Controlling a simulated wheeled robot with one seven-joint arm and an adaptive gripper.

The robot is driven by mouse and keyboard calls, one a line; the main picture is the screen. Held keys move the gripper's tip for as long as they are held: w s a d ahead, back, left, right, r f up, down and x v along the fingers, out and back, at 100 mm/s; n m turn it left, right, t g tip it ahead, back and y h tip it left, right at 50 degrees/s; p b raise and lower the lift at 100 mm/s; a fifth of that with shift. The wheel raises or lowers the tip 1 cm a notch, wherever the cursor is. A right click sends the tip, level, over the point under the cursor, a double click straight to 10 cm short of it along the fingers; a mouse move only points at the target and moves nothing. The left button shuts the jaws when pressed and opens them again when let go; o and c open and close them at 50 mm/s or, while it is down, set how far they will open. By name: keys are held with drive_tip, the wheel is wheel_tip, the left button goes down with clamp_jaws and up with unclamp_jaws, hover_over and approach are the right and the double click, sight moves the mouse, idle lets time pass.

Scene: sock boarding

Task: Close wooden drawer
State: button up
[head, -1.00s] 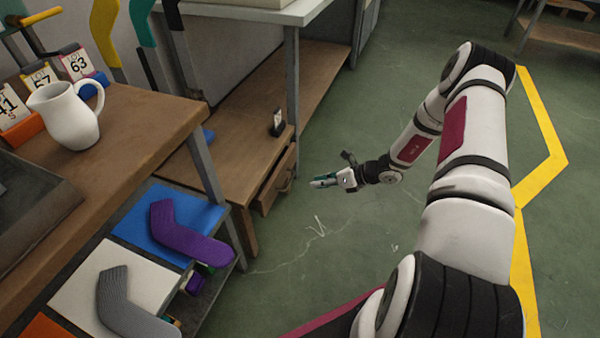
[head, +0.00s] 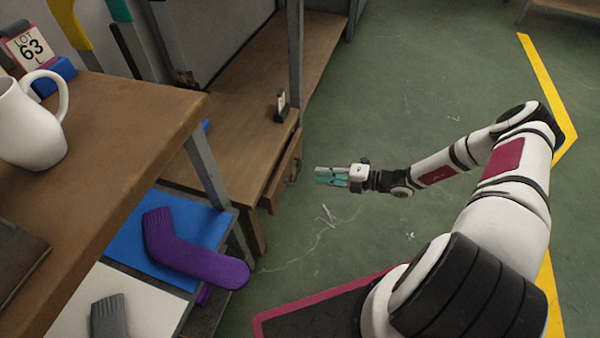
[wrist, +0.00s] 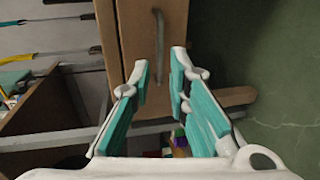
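The wooden drawer (head: 283,174) sits under the brown wooden table. Its front appears to stand out a little from the table's edge, facing right. In the wrist view the drawer front (wrist: 178,18) is ahead, with its grey bar handle (wrist: 159,48) upright in the picture between the fingertips. My gripper (head: 318,177) is open and empty, its teal-padded fingers pointing left at the drawer, with a visible gap of floor between them in the head view. The wrist view shows both fingers (wrist: 162,64) apart. I cannot tell the exact distance from fingertips to handle.
The wooden table (head: 238,125) carries a small dark holder (head: 282,106). A nearer brown table (head: 125,110) holds a white jug (head: 28,125). Below it, a purple sock shape (head: 190,250) lies on a blue board (head: 130,235). Green floor to the right is open.

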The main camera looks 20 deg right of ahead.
sight(299, 170)
drive_tip(key=b+x, duration=0.2)
drive_tip(key=x, duration=0.6)
drive_tip(key=shift+w+a+b, duration=0.1)
drive_tip(key=shift+a+b, duration=0.15)
drive_tip(key=shift+b, duration=0.1)
clamp_jaws()
